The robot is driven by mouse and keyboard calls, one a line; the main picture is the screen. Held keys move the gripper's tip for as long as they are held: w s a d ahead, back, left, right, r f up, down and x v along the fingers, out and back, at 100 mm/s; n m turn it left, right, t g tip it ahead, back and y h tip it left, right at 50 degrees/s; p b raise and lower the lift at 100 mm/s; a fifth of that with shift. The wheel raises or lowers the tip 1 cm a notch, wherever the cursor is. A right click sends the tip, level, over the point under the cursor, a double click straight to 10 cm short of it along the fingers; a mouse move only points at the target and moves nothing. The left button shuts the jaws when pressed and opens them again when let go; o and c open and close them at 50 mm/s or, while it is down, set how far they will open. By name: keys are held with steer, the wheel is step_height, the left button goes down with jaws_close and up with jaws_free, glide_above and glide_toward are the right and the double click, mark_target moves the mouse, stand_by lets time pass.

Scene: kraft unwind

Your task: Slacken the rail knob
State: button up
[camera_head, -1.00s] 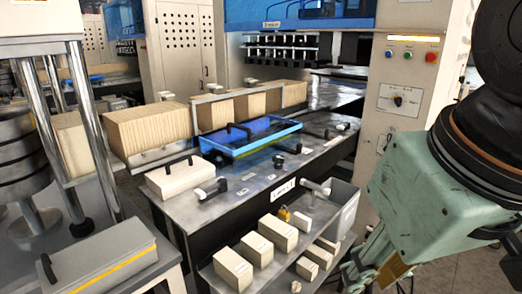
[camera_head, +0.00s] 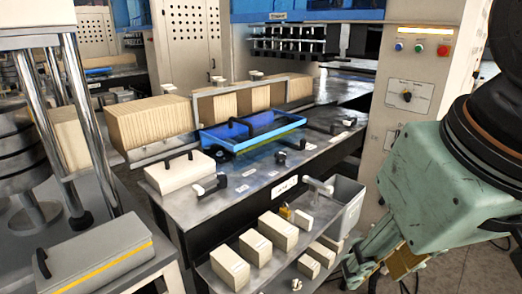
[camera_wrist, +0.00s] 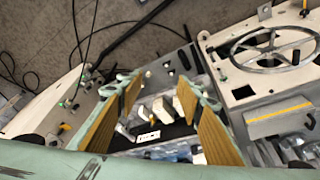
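Several small dark clamps or knobs sit on the steel bench top (camera_head: 262,188): one on a silver block (camera_head: 209,187) at the front left, one near the middle (camera_head: 281,157) and another further right (camera_head: 303,143). I cannot tell which is the rail knob. My gripper (camera_head: 378,262) is low at the right in the head view, apart from the bench top and to the right of the lower shelf. In the wrist view my gripper (camera_wrist: 158,96) has its two brown-padded fingers spread wide, with nothing held between them.
A blue tray (camera_head: 228,139) and stacked kraft blocks (camera_head: 152,122) stand on the bench. A white box with a black handle (camera_head: 180,172) is at its left. Pale boxes fill the lower shelf, beside a grey bin (camera_head: 344,207). A handwheel (camera_wrist: 272,47) shows in the wrist view.

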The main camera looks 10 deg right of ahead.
steer(key=w+r+m+g+p, duration=0.1)
steer(key=w+r+m+p, duration=0.4)
steer(key=w, duration=1.1)
steer(key=w+r+m+g+p, duration=0.15)
steer(key=w+r, duration=0.55)
steer(key=w, duration=0.9)
steer(key=m+g+p, duration=0.2)
steer(key=m+p, duration=0.3)
steer(key=m, duration=0.3)
glide_above(282, 152)
step_height(282, 152, down, 9)
steer(key=shift+s+f+n+t, duration=0.1)
steer(key=shift+f+n+t, duration=0.05)
steer(key=shift+n+t, duration=0.1)
steer(key=shift+f+b, duration=0.95)
steer(key=shift+f, duration=5.95)
